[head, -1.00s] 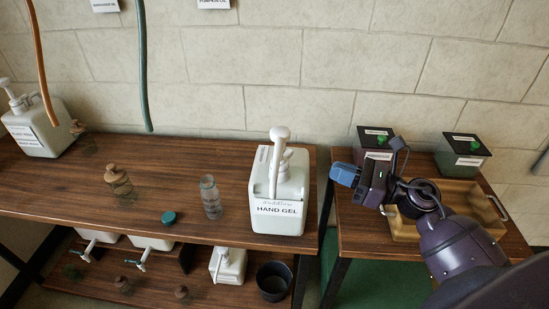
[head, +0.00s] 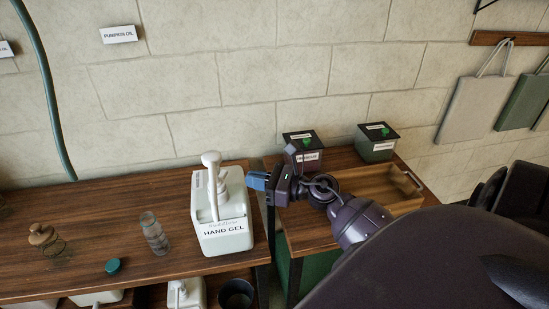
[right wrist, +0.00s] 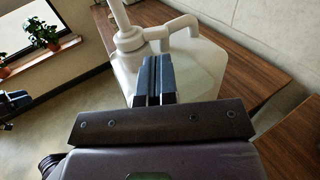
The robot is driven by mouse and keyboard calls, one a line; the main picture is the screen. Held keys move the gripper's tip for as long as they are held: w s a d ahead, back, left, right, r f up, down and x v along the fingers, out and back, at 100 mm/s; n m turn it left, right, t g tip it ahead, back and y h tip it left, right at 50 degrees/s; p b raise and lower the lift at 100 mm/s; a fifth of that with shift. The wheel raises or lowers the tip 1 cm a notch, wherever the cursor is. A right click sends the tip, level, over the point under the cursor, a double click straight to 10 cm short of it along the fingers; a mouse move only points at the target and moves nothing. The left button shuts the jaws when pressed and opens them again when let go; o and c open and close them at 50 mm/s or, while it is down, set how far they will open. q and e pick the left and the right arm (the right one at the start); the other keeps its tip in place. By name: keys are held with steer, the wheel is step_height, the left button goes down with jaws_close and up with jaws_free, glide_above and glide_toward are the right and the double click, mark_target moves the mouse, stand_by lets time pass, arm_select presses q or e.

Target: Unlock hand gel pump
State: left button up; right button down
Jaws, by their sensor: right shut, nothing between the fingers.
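The white hand gel bucket (head: 226,240) stands upright on the wooden table, its label facing me. Its white pump (head: 212,185) is on top, with the nozzle pointing down along the front. My right gripper (head: 257,181) is shut and empty, just right of the bucket near its top. In the right wrist view the shut blue fingers (right wrist: 153,78) point at the bucket (right wrist: 205,65), with the pump (right wrist: 130,35) beyond them. I cannot tell whether the fingers touch the bucket.
The right-hand table holds a wooden tray (head: 405,183) and two dark boxes with green knobs (head: 303,147).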

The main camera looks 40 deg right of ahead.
mark_target(227, 174)
steer(key=x, duration=0.3)
steer(key=shift+w+a+p, duration=0.2)
steer(key=shift+w+p, duration=0.15)
steer(key=shift+p, duration=0.05)
steer(key=shift+w+a, duration=0.3)
steer(key=shift+w, duration=0.15)
